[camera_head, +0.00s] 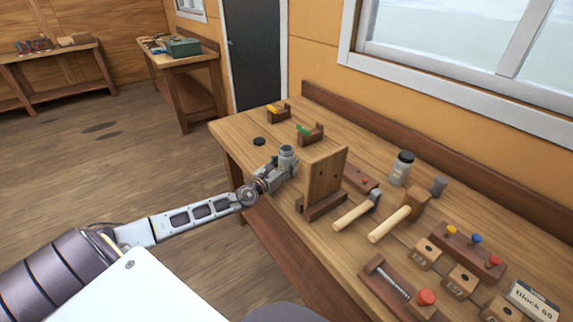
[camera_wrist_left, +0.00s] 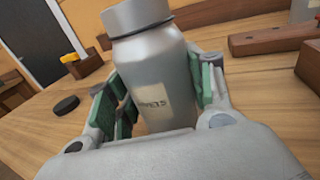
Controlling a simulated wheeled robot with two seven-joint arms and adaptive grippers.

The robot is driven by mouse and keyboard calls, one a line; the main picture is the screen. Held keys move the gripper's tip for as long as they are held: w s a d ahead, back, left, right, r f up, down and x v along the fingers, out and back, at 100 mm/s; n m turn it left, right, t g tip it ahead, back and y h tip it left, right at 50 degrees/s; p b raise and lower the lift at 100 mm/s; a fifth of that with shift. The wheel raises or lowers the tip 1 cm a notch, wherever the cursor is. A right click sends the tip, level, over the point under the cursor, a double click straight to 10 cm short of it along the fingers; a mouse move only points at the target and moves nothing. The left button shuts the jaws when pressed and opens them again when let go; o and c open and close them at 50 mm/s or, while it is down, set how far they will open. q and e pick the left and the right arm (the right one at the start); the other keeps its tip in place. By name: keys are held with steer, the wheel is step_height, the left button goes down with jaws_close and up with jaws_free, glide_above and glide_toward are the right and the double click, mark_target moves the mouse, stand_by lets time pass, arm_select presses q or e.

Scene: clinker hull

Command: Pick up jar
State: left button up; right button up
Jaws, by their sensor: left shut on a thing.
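A grey metal jar (camera_head: 287,153) with a narrower neck is at the near left part of the workbench (camera_head: 232,134). It stands about upright in the left wrist view (camera_wrist_left: 158,75), with a pale label on its front that is only partly readable. My left gripper (camera_head: 279,170) is shut on the jar's body, with green pads on both sides of it (camera_wrist_left: 160,98). The jar's lower part is hidden by the gripper, so I cannot tell whether its base touches the bench. My right gripper is not in view.
A black disc (camera_head: 259,142) lies left of the jar. An upright wooden block (camera_head: 325,174) stands close on its right. Behind are small wooden holders (camera_head: 311,134).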

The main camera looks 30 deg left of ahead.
arm_select(q)
steer(key=shift+r, duration=0.1)
steer(key=shift+r+p, duration=0.4)
steer(key=shift+r, duration=0.35)
step_height(320, 180, up, 8)
steer(key=p, duration=0.3)
steer(key=shift+r, duration=0.2)
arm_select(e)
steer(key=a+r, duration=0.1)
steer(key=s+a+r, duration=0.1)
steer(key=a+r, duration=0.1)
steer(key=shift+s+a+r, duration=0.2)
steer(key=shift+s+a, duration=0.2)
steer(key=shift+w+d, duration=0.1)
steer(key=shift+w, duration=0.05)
arm_select(q)
steer(key=shift+a, duration=0.15)
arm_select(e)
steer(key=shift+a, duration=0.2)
